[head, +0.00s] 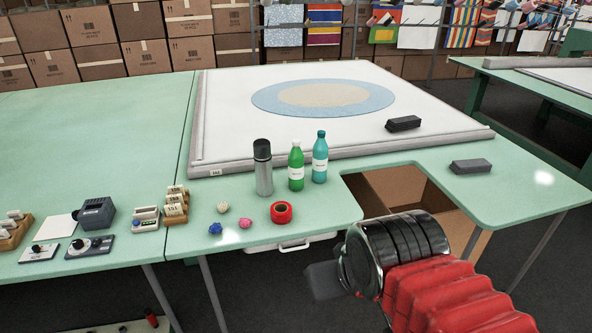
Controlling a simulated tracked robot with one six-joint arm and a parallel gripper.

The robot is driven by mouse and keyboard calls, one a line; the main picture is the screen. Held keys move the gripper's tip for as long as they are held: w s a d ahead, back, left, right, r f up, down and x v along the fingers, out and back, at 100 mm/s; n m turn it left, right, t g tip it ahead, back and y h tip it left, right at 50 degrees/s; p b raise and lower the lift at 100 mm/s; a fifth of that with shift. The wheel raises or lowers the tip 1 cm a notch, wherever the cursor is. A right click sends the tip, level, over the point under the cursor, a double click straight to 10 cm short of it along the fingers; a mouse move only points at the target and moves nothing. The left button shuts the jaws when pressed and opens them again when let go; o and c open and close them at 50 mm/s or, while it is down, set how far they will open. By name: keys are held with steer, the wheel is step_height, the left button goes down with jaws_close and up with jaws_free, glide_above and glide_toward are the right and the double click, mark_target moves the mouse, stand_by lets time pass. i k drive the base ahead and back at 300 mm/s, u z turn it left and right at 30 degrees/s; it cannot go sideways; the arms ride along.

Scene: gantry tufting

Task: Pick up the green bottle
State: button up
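The green bottle (296,170) stands upright on the pale green table, with a white cap and a white label. A grey steel flask with a dark lid (263,167) stands close on its left. A teal bottle (320,158) stands close on its right. My gripper (322,281) is at the lower right of the bottle, in front of the table edge and apart from the bottle. Only a dark, blurry part of it shows beyond my black wrist, so its fingers cannot be made out.
A red tape roll (281,212) and small yarn balls (245,222) lie in front of the bottles. The white framed panel (225,120) lies behind them. Dark blocks (403,124) lie to the right. A cut-out in the table opens over a cardboard box (398,190).

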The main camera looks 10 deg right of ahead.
mark_target(295, 157)
steer(key=u, duration=0.3)
steer(key=i, duration=1.45)
steer(key=u, duration=0.25)
